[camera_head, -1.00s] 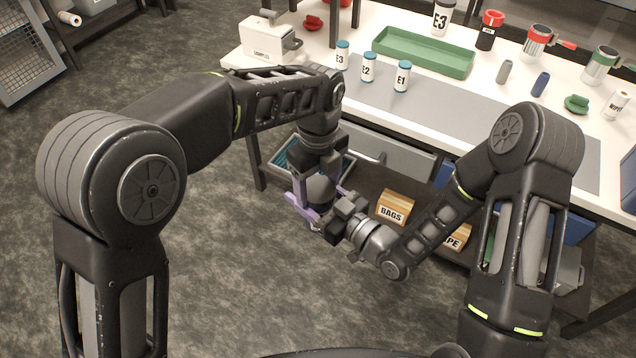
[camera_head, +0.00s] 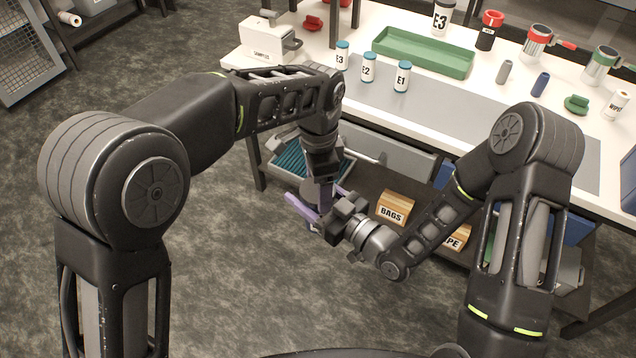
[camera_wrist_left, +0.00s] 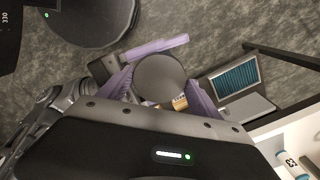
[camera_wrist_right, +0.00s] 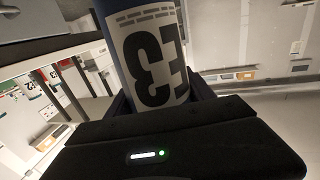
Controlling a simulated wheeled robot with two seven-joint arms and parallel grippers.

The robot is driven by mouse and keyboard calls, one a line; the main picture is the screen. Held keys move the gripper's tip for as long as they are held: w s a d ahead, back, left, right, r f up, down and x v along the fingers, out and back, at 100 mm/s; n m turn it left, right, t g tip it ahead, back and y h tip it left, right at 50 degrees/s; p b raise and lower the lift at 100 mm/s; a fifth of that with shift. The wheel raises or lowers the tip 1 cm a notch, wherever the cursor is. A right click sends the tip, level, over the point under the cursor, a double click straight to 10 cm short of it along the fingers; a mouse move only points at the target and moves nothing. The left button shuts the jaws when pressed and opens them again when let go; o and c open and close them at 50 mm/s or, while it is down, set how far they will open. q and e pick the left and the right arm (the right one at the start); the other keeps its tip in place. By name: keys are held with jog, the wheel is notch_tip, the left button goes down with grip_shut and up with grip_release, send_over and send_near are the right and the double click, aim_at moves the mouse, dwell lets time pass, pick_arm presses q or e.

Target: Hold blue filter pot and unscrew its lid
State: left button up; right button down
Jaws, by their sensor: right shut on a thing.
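The blue filter pot (camera_wrist_right: 150,55), with a white E3 label, is held between my right gripper's jaws (camera_wrist_right: 160,98) in the right wrist view. In the head view my right gripper (camera_head: 324,220) is in front of the bench, low and in mid-air, and the pot is mostly hidden. The round dark grey lid (camera_wrist_left: 160,78) faces the left wrist camera. My left gripper (camera_wrist_left: 160,90) has its purple fingers on either side of the lid, looking apart. In the head view my left gripper (camera_head: 326,192) is just above my right one.
The bench (camera_head: 465,95) behind carries small vials (camera_head: 368,68), a green tray (camera_head: 424,53) and red and green items. A drawer (camera_head: 385,155), a teal-lined tray (camera_head: 290,165) and a BAGS box (camera_head: 394,208) are behind my grippers. The floor in front is clear.

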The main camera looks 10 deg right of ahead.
pick_arm(q)
jog(key=shift+o, duration=1.4)
jog(key=shift+s, duration=0.1)
notch_tip(320, 180, up, 4)
jog(key=shift+r, duration=0.2)
jog(key=shift+c, duration=0.4)
